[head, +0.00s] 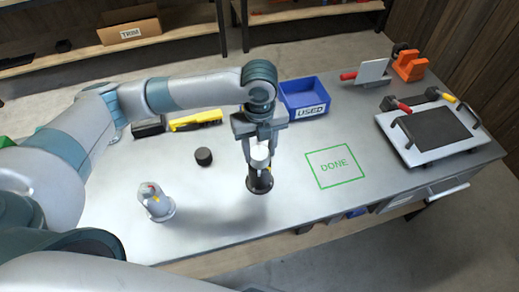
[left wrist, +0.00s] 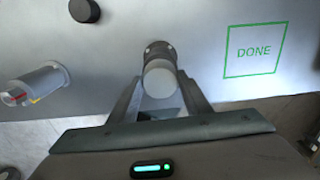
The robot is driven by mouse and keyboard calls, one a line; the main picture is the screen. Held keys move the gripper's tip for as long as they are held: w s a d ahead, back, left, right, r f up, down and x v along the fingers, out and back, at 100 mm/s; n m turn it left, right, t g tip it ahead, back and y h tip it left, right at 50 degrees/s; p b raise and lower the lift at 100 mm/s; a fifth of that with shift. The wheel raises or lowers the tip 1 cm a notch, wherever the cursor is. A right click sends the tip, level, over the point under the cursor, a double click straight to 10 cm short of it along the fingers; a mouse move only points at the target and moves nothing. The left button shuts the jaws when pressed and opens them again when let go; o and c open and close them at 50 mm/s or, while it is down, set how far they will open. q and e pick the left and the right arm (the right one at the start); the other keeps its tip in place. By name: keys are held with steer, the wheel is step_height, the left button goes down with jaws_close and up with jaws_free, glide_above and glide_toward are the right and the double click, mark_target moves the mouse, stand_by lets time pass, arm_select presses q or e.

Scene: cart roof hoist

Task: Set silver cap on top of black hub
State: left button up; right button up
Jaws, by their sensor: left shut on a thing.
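The silver cap (head: 260,154) is a small pale cylinder held between the fingers of my left gripper (head: 261,147). The black hub (head: 259,182) stands upright on the bench directly below it, with a small yellow mark on its side. In the left wrist view the cap (left wrist: 160,78) sits between the fingertips (left wrist: 160,88) and covers much of the hub (left wrist: 159,50), whose dark flange shows behind it. The cap is over the hub or very near its top; I cannot tell whether they touch. My right gripper is not in view.
A silver cylinder on a flange (head: 156,203) stands at left, a black round knob (head: 204,156) behind it. The green DONE square (head: 337,165) is empty.

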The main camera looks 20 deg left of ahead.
mark_target(260, 152)
arm_select(q)
steer(key=shift+f, duration=0.6)
steer(key=shift+f, duration=0.1)
steer(key=o, duration=1)
steer(key=shift+o, duration=0.2)
step_height(260, 152, up, 12)
steer(key=b, duration=0.2)
steer(key=shift+b, duration=0.4)
